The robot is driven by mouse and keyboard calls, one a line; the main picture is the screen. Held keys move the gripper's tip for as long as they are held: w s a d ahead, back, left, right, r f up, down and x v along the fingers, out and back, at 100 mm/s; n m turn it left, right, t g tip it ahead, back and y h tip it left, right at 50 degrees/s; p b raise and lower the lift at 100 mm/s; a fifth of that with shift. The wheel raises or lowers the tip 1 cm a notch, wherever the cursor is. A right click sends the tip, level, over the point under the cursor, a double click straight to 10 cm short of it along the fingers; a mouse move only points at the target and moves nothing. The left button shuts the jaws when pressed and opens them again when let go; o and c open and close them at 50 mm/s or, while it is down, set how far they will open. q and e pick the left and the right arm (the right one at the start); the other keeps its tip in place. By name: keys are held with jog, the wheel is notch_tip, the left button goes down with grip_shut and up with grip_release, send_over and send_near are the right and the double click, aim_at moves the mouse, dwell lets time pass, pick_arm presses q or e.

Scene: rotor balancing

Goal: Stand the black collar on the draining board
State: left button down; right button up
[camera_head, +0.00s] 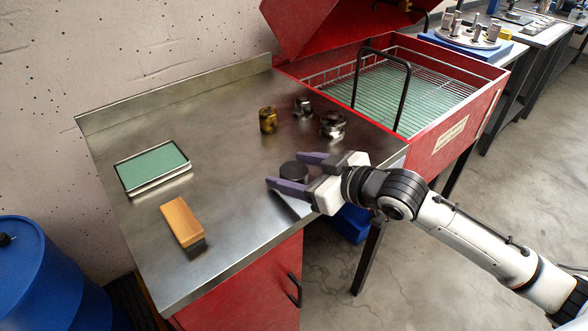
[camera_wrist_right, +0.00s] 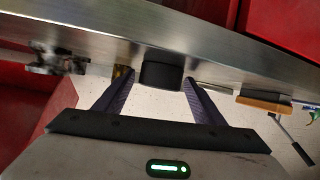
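The black collar (camera_head: 292,171) is a short dark cylinder near the front edge of the steel draining board (camera_head: 235,180). It appears to stand upright on the board. My right gripper (camera_head: 291,173) is open, with one finger on each side of the collar. In the right wrist view, which looks upside down, the collar (camera_wrist_right: 161,74) sits between the two fingertips (camera_wrist_right: 157,80). Narrow gaps seem to show beside it, but I cannot rule out light contact on one side. My left gripper is in neither view.
A brass cylinder (camera_head: 268,120) and two shiny metal parts, one smaller (camera_head: 302,107) and one larger (camera_head: 333,124), stand behind the collar. A green-topped tray (camera_head: 152,165) and a wooden brush (camera_head: 182,221) lie at left. The red washer (camera_head: 448,135) adjoins at right. The board's middle is clear.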

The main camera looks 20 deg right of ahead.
jog(key=shift+r, duration=0.1)
jog(key=v, duration=1.2)
